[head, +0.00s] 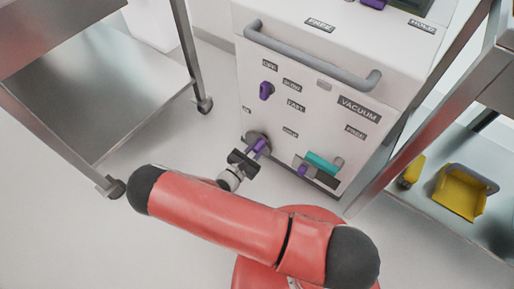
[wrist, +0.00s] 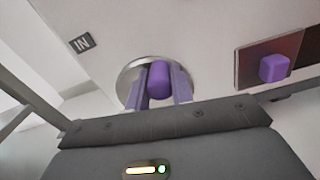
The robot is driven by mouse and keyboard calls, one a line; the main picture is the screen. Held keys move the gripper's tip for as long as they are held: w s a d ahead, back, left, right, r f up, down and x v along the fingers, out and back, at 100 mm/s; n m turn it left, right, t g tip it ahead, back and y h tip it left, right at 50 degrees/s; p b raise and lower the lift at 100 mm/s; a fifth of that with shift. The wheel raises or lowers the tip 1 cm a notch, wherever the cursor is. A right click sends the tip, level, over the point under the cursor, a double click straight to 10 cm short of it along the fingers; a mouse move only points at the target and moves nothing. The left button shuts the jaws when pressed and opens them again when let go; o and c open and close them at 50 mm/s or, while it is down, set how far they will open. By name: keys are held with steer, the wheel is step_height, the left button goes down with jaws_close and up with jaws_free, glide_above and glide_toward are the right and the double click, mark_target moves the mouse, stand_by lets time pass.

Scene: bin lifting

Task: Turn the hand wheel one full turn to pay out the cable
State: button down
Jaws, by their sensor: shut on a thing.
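A white machine front (head: 300,95) stands ahead of me with several labels and purple knobs. Low on it is a round metal disc (wrist: 126,78) with a purple knob (wrist: 159,79) at its middle; I cannot tell whether this is the hand wheel. My gripper (wrist: 158,92) has its two purplish fingers on either side of this knob and is shut on it. In the head view my gripper (head: 256,149) reaches the disc, partly covering it. I see no cable and no spoked wheel.
Another purple knob (wrist: 274,68) sits on a dark plate right of the disc. A teal part (head: 323,163) is low on the machine. A grey bar handle (head: 310,62) juts out above. Metal carts stand left (head: 130,100) and right (head: 492,230), the right one holding a yellow bin (head: 460,192).

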steer(key=shift+a+n, duration=0.1)
steer(key=shift+n, duration=0.2)
steer(key=shift+w+a+r+n, duration=0.1)
steer(key=shift+w+a+n, duration=0.2)
steer(key=shift+n, duration=0.6)
steer(key=shift+w+a+r+n, duration=0.1)
steer(key=shift+w+a+n, duration=0.15)
steer(key=shift+n, duration=0.65)
steer(key=shift+w+a+r+n, duration=0.1)
steer(key=shift+w+a+n, duration=0.2)
steer(key=shift+n, duration=0.6)
steer(key=shift+s, duration=0.1)
steer(key=c, duration=1.2)
jaws_free()
steer(key=shift+a+b, duration=0.1)
steer(key=shift+b, duration=0.2)
steer(key=v, duration=0.7)
steer(key=shift+s+a, duration=0.2)
steer(key=shift+s, duration=0.15)
